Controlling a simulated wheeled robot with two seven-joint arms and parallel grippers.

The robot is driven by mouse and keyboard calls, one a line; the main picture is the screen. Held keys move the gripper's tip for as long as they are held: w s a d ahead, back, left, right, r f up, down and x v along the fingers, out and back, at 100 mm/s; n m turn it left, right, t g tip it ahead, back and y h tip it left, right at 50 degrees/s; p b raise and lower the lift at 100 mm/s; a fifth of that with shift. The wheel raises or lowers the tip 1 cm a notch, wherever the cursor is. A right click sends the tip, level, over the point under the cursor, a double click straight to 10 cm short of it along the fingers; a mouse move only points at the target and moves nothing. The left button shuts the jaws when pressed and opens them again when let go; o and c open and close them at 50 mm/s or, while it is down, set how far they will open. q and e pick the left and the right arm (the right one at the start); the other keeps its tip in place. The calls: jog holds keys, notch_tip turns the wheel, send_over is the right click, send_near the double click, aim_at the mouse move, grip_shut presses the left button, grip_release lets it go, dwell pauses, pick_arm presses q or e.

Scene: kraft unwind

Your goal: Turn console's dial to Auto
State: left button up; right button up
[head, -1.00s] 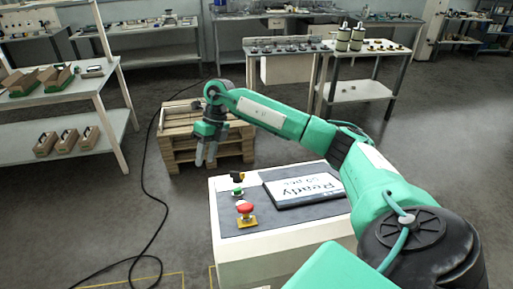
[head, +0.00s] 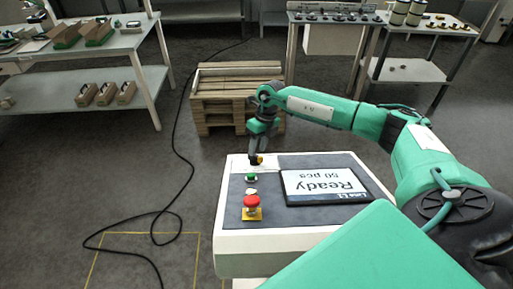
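The console (head: 229,215) is a white box with a dark sloped top. The dial's setting is too small to read. Nearer are a green button (head: 251,177) and a red mushroom button (head: 251,201). My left gripper is not in view.
A tablet-like screen (head: 324,186) reading "Ready 50 pcs" lies on the console's right. A wooden pallet stack (head: 235,84) stands behind the console. A black cable (head: 180,150) runs along the floor at left. A shelf (head: 130,88) holds several boxes.

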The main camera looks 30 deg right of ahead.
aim_at(255, 158)
jog(key=shift+x, duration=1.05)
jog(key=shift+a+f+p, duration=0.2)
jog(key=shift+f+p, duration=0.1)
jog(key=shift+f, duration=0.05)
jog(key=c, duration=0.6)
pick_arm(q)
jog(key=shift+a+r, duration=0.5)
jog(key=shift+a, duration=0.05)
